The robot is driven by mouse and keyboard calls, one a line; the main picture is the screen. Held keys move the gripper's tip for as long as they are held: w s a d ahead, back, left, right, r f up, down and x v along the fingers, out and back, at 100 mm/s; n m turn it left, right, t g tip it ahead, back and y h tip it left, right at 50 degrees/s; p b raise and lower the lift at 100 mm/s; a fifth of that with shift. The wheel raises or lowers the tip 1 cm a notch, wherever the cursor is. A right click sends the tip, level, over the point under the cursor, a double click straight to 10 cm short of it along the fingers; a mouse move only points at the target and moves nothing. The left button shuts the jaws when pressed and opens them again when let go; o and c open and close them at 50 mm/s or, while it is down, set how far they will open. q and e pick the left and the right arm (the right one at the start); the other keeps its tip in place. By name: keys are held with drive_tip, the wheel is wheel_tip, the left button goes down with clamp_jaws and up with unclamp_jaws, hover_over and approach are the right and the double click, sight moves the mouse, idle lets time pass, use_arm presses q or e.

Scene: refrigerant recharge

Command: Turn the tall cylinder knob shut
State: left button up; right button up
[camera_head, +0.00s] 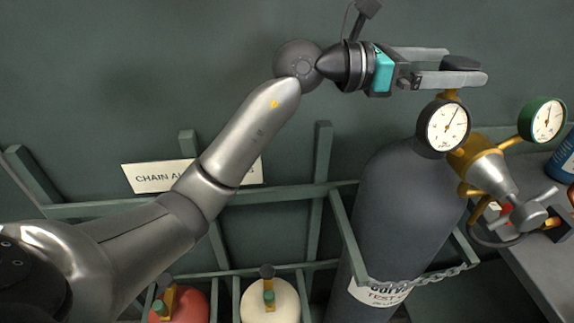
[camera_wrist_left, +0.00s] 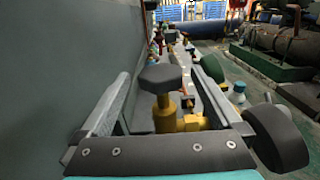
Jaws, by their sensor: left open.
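The tall dark grey cylinder (camera_head: 400,200) stands upright at the right of the head view, with a chain around it. Its dark knob (camera_head: 461,62) tops a brass valve. The knob also shows in the left wrist view (camera_wrist_left: 163,77), above its brass stem (camera_wrist_left: 165,115). My left gripper (camera_head: 466,66) comes in from the left at the cylinder's top. It is open, with one finger on each side of the knob. I cannot tell whether either finger touches it. My right gripper is not in view.
A black-rimmed gauge (camera_head: 443,127) and a green-rimmed gauge (camera_head: 543,120) sit on the brass regulator close to the gripper. A green rack frame (camera_head: 320,180) and the wall stand behind. Red (camera_head: 180,303) and cream (camera_head: 270,302) cylinders are lower left. A grey bench (camera_head: 530,265) is at right.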

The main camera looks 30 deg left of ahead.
use_arm(q)
drive_tip(key=s+a+r+n+t+h, duration=0.3)
drive_tip(key=s+a+n+t, duration=0.1)
drive_tip(key=s+a+n, duration=0.35)
drive_tip(key=w+a+f+n+t+y, duration=0.1)
drive_tip(key=a+n+t+y, duration=0.25)
drive_tip(key=n, duration=0.35)
drive_tip(key=a+f+n+t+y, duration=0.1)
drive_tip(key=a+n+t+y, duration=0.2)
drive_tip(key=n+t+y, duration=0.3)
drive_tip(key=a+f+n+g+y, duration=0.2)
drive_tip(key=f+n+y, duration=0.1)
drive_tip(key=f+n, duration=0.3)
drive_tip(key=s+a+f+n+g+y, duration=0.1)
drive_tip(key=a+f+n+g+y, duration=0.1)
drive_tip(key=f+n, duration=0.5)
drive_tip(key=a+f+n+g+y, duration=0.3)
drive_tip(key=f+n+y, duration=0.3)
drive_tip(key=f, duration=0.4)
drive_tip(key=shift+s+f+g, duration=0.2)
drive_tip(key=shift+f+g, duration=0.05)
drive_tip(key=shift+g, duration=0.5)
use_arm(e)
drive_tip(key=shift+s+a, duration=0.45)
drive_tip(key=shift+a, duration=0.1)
use_arm(q)
drive_tip(key=shift+a+y, duration=0.1)
drive_tip(key=shift+y, duration=0.15)
